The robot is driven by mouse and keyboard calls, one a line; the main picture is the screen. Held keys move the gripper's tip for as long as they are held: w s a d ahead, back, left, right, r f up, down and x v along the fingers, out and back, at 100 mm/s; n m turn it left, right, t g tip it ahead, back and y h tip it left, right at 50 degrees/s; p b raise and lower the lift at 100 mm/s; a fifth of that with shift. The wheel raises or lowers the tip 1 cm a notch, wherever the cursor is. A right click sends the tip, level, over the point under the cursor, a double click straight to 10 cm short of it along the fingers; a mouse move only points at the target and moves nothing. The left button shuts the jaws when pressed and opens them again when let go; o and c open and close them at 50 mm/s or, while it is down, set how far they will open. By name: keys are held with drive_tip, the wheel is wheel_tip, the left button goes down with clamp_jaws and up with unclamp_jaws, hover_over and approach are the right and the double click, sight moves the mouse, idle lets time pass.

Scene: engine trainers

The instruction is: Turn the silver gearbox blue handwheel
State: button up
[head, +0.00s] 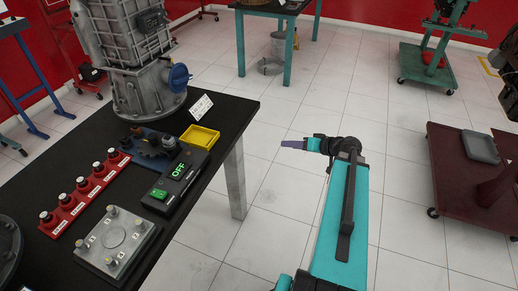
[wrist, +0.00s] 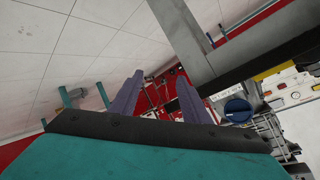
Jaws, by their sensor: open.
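The silver gearbox (head: 133,92) stands at the far end of the black table in the head view. Its blue handwheel (head: 179,77) is on its right side, facing right. In the wrist view the blue handwheel (wrist: 238,110) shows right of my gripper's fingers, with the silver gearbox (wrist: 268,126) beside it. My gripper (head: 283,144) is right of the table, over the floor, pointing left and apart from the handwheel. In the wrist view its two purple fingers (wrist: 160,90) are spread with nothing between them.
The black table (head: 235,110) holds a yellow tray (head: 200,136), a control box reading OFF (head: 177,178), a red strip of buttons (head: 87,195) and a metal plate (head: 115,240).

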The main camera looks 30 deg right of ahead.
drive_tip(key=s+d+r+t+h+b, duration=0.2)
drive_tip(key=s+d+r, duration=0.3)
drive_tip(key=d+r, duration=0.5)
drive_tip(key=s+d+r+t+h+b, duration=0.2)
drive_tip(key=s+d+r+t, duration=0.3)
drive_tip(key=d+r, duration=0.5)
drive_tip(key=shift+s+d+r+h, duration=0.2)
drive_tip(key=shift+d+r+h, duration=0.15)
drive_tip(key=shift+d+h, duration=0.7)
drive_tip(key=shift+d, duration=0.15)
drive_tip(key=shift+c, duration=0.5)
